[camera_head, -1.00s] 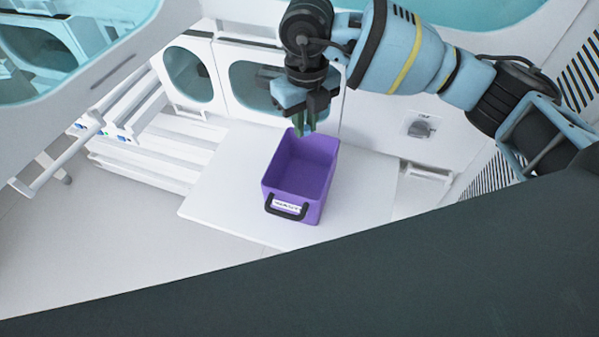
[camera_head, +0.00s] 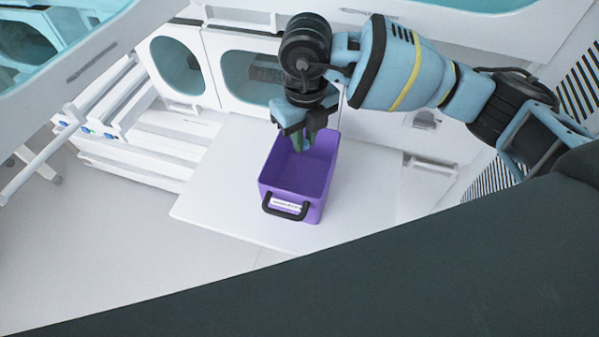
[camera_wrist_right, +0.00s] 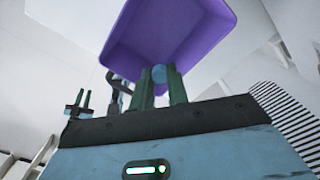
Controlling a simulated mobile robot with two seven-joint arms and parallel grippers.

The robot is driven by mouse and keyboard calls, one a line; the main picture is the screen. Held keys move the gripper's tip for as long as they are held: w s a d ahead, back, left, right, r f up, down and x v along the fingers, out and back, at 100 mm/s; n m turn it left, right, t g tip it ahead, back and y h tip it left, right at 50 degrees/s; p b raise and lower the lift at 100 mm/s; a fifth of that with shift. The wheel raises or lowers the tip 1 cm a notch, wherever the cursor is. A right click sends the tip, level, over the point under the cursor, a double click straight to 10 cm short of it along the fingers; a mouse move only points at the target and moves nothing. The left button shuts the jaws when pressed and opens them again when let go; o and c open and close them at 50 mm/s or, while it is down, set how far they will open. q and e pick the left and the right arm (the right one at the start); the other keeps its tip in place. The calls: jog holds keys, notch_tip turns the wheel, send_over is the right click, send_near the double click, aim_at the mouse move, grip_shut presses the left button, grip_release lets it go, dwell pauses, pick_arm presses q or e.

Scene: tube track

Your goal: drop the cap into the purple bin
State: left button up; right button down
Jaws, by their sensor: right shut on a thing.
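The purple bin (camera_head: 300,177) stands upright on a white board, with a dark handle and a label on its near side. My right gripper (camera_head: 302,146) points down at the bin's far end, its fingertips in front of the bin's inside in the head view. In the right wrist view, its green fingers (camera_wrist_right: 160,88) are shut on the round blue cap (camera_wrist_right: 159,74), seen against the bin (camera_wrist_right: 172,35). The cap is hidden in the head view.
The white board (camera_head: 215,195) is bare around the bin. White cabinets with oval windows (camera_head: 178,66) stand behind, and white stepped rails (camera_head: 150,145) are at the left. A wide dark surface (camera_head: 330,290) fills the foreground.

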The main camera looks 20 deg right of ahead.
jog(key=c, duration=1.3)
grip_release()
jog(key=shift+r, duration=3.95)
jog(key=shift+s+f, duration=0.1)
